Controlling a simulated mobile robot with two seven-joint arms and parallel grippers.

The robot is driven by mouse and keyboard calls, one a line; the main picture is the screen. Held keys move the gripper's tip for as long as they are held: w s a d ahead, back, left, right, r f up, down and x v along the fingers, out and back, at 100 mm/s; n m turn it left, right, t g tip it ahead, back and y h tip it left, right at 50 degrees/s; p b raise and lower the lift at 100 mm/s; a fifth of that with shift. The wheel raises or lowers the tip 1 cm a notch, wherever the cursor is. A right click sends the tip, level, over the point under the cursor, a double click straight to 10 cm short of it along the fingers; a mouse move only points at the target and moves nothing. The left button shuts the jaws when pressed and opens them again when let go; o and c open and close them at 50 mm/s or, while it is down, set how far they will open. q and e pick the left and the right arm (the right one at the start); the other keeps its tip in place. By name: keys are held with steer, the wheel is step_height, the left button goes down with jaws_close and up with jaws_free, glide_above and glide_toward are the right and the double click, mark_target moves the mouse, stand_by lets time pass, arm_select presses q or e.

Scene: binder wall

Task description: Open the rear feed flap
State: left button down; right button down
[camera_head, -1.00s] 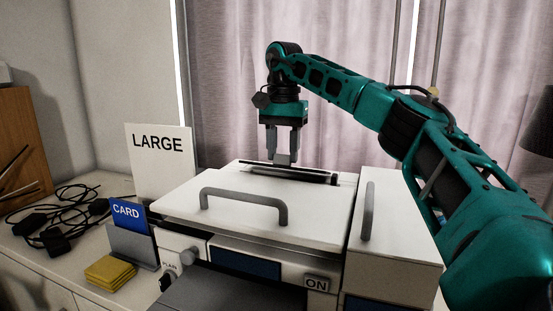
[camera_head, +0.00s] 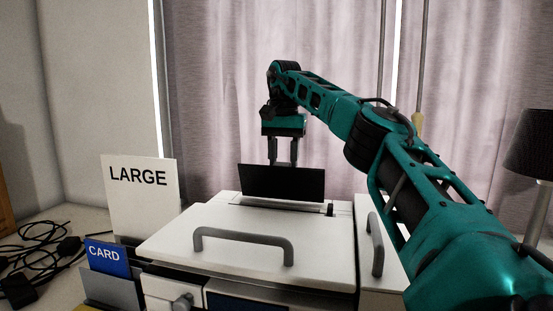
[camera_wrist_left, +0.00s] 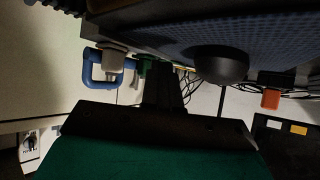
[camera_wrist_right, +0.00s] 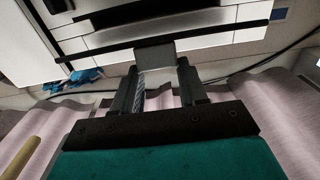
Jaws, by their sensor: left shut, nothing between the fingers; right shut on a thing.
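The rear feed flap (camera_head: 282,183) is a dark panel standing up, tilted, at the back of the white machine's top (camera_head: 260,222). My right gripper (camera_head: 284,163) reaches down behind its upper edge, and the flap hides the fingertips. In the right wrist view the right gripper (camera_wrist_right: 158,72) is shut on the flap's grey tab (camera_wrist_right: 155,60). My left gripper is outside the head view; in the left wrist view the left gripper (camera_wrist_left: 165,88) is shut and empty, below a dark, blue-patterned surface.
A grey handle (camera_head: 243,240) spans the front lid. A LARGE sign (camera_head: 138,205) and a blue CARD (camera_head: 106,256) stand at left, with black cables (camera_head: 40,250) beyond. A dark lamp (camera_head: 530,150) is at right. Curtains hang behind.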

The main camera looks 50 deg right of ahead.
arm_select(q)
steer(key=shift+d+f, duration=0.1)
arm_select(e)
steer(key=shift+w+d+f, duration=0.2)
steer(key=shift+d+f, duration=0.3)
steer(key=shift+d, duration=0.1)
steer(key=shift+w+d+f, duration=0.2)
steer(key=shift+d+f, duration=0.25)
steer(key=shift+d, duration=0.25)
arm_select(q)
steer(key=shift+w+d, duration=0.1)
steer(key=shift+d, duration=0.05)
arm_select(e)
steer(key=c, duration=1.7)
jaws_free()
steer(key=shift+w+d+f, duration=0.2)
steer(key=shift+w+f, duration=0.05)
steer(key=o, duration=0.4)
steer(key=shift+a+r, duration=0.25)
steer(key=o, duration=0.7)
steer(key=shift+r, duration=0.1)
